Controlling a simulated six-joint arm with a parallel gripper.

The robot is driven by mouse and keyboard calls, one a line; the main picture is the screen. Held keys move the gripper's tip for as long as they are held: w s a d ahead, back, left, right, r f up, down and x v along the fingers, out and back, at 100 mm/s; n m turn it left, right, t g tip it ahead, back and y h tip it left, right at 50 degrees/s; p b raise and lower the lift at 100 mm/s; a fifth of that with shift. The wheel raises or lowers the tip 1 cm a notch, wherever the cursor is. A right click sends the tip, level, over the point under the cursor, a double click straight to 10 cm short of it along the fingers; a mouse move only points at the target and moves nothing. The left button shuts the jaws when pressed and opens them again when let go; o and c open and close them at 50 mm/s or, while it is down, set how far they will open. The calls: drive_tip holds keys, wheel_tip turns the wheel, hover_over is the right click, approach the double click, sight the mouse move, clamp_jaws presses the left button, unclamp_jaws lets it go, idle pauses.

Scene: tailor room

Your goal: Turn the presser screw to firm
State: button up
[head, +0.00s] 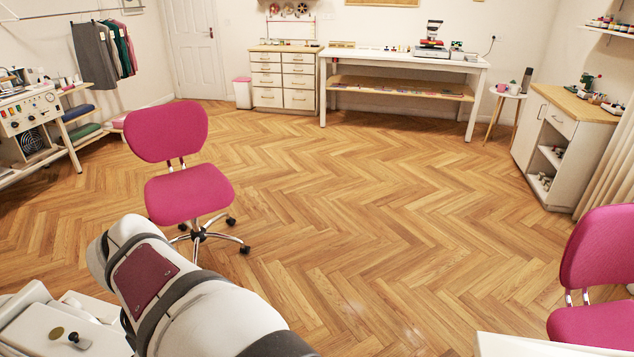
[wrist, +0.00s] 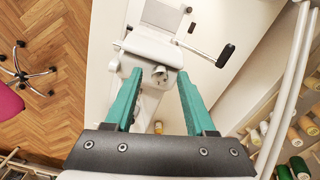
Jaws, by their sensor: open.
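My gripper (wrist: 160,76) is open, with two green fingers pointing at a white machine (wrist: 152,50) in the wrist view. A small grey round part (wrist: 159,73) on the machine's near end shows between the fingertips. I cannot tell whether it is the presser screw, nor how far the screw is turned. I see no firm mark. A metal crank with a black handle (wrist: 226,55) sticks out to the right of the machine. No contact between fingers and machine can be made out. The gripper is not seen in the head view.
In the wrist view, thread spools (wrist: 294,132) stand in a rack at the right. A small yellow item (wrist: 158,127) lies below the machine. In the head view, a pink chair (head: 187,190) stands left of centre and another pink chair (head: 597,265) at right. The floor between is clear.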

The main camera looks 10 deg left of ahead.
clamp_jaws()
drive_tip(key=shift+m, duration=0.3)
drive_tip(key=m, duration=0.3)
drive_tip(key=shift+m, duration=0.4)
drive_tip(key=m, duration=0.4)
drive_tip(key=shift+m, duration=0.3)
drive_tip(key=m, duration=0.4)
drive_tip(key=shift+m, duration=2.4)
